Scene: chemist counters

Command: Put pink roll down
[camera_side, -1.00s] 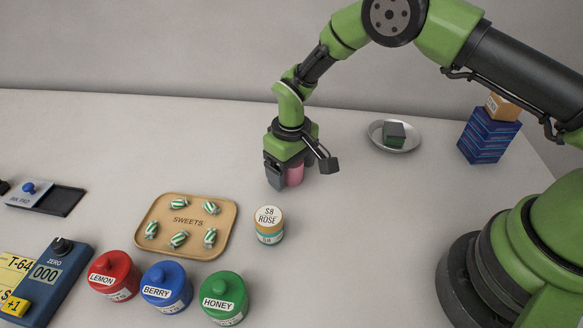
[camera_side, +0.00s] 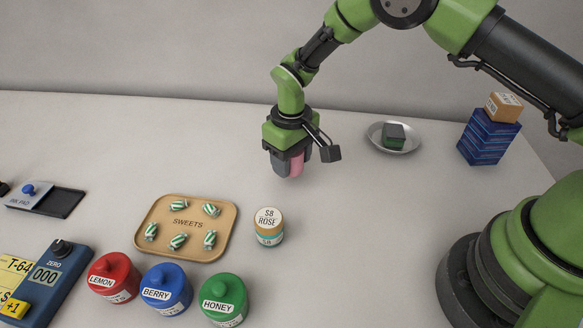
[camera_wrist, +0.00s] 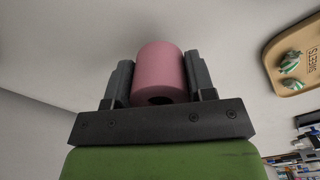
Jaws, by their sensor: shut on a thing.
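The pink roll (camera_side: 297,164) is held between the fingers of my gripper (camera_side: 288,168). In the wrist view the pink roll (camera_wrist: 160,72) stands between the two dark fingers of my gripper (camera_wrist: 160,80), with a dark hole in its near end. In the side view the gripper points down over the table's back middle, and its fingers hide part of the roll. The roll appears a little above the table.
A round metal dish (camera_side: 413,142) with a dark green block (camera_side: 393,136) is to the right. A blue stack (camera_side: 487,138) stands farther right. The table directly below the gripper is clear.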

